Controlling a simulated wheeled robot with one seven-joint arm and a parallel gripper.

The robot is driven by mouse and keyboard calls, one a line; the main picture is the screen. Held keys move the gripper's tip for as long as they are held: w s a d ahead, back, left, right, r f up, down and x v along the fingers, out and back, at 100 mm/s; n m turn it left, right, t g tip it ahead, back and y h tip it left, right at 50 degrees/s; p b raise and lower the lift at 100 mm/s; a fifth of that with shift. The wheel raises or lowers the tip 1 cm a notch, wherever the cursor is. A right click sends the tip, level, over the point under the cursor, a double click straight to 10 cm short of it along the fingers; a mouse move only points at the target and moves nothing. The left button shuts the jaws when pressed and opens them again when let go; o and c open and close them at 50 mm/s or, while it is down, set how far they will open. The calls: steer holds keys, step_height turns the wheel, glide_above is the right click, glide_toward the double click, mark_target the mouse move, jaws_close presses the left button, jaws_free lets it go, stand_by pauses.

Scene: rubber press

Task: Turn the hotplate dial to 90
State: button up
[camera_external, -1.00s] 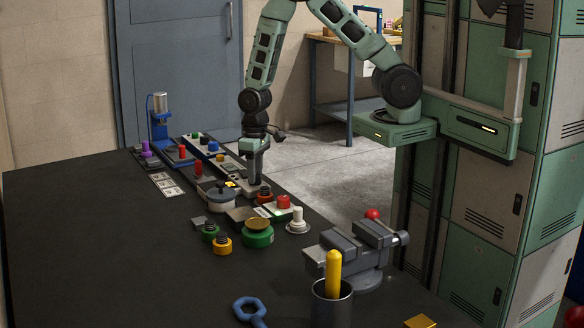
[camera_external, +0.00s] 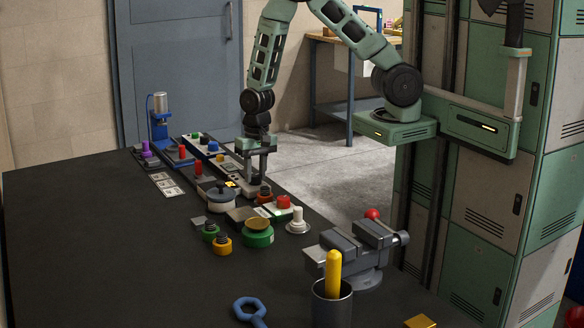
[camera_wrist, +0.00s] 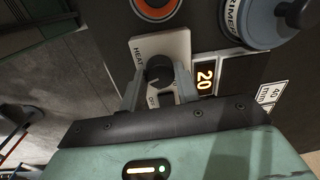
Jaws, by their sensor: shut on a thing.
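The hotplate dial (camera_wrist: 159,70) is a dark round knob on a pale panel (camera_wrist: 150,46) marked HEAT and, at the near end, what looks like OFF. In the wrist view my gripper (camera_wrist: 159,80) has a finger on each side of the dial, shut on it. Beside the panel, an orange display (camera_wrist: 205,80) reads 20. In the external view my gripper (camera_external: 256,178) points straight down at the bench's far edge, and the dial is too small to make out there. The lit display (camera_external: 231,184) shows just left of the fingers.
A grey-lidded pot (camera_external: 221,195), marked PRIMER in the wrist view, stands close by.

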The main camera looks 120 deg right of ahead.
mark_target(259, 174)
stand_by(0.4)
steer(key=o, duration=1)
steer(key=shift+c, duration=0.2)
steer(key=shift+r, duration=0.1)
step_height(259, 174, up, 17)
steer(key=s+p, duration=0.1)
steer(key=shift+r, duration=0.15)
